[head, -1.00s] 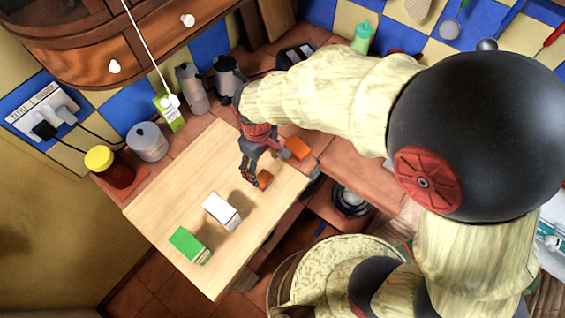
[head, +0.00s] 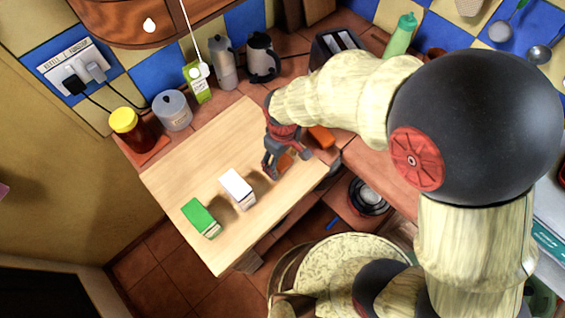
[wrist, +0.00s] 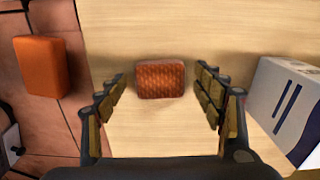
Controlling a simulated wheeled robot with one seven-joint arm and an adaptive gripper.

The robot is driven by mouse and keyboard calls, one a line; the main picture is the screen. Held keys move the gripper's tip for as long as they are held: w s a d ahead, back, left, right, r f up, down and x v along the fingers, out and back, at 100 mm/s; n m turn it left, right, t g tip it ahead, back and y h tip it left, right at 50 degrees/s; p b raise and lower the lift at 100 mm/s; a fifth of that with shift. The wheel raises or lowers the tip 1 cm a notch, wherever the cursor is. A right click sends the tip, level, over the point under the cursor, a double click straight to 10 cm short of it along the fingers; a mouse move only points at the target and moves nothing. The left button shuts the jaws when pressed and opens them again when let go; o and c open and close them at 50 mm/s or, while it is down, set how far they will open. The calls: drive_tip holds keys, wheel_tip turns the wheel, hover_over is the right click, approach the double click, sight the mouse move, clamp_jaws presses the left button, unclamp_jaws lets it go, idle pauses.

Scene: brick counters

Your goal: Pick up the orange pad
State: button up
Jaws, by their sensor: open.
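The orange pad (wrist: 160,79) is a small textured block lying flat on the light wooden board, seen between my fingers in the wrist view. In the head view the orange pad (head: 284,162) is partly hidden by my gripper. My gripper (head: 279,168) is open above the board; in the wrist view my gripper (wrist: 163,100) has one finger on each side of the pad, with gaps between fingers and pad. A second, plain orange block (wrist: 41,66) lies on the tiles to the left, and this orange block (head: 321,137) also shows beside my gripper in the head view.
A white box (head: 237,188) stands on the wooden board (head: 205,155), close to my gripper's right finger side in the wrist view. A green box (head: 201,217) stands farther along. A jar (head: 128,128), canister (head: 172,110) and carton (head: 198,82) stand behind the board.

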sight(283, 163)
drive_tip(key=shift+c, duration=0.6)
drive_tip(key=c, duration=0.9)
drive_tip(key=shift+r, duration=0.15)
drive_tip(key=shift+r, duration=0.25)
drive_tip(key=r, duration=0.1)
drive_tip(key=r+p, duration=0.1)
drive_tip(key=r, duration=0.1)
drive_tip(key=shift+s+r, duration=0.25)
drive_tip(key=s+d+r+p, duration=0.1)
drive_tip(key=s+r, duration=0.2)
drive_tip(key=s, duration=0.1)
drive_tip(key=s+d+r+p, duration=0.1)
drive_tip(key=s+d+r, duration=0.1)
drive_tip(key=s+r, duration=0.1)
drive_tip(key=s+d+r+p, duration=0.1)
drive_tip(key=s+r, duration=0.1)
drive_tip(key=s, duration=0.3)
drive_tip(key=shift+s+d+r+p, duration=0.3)
drive_tip(key=shift+s+r+p, duration=0.05)
drive_tip(key=shift+r, duration=0.05)
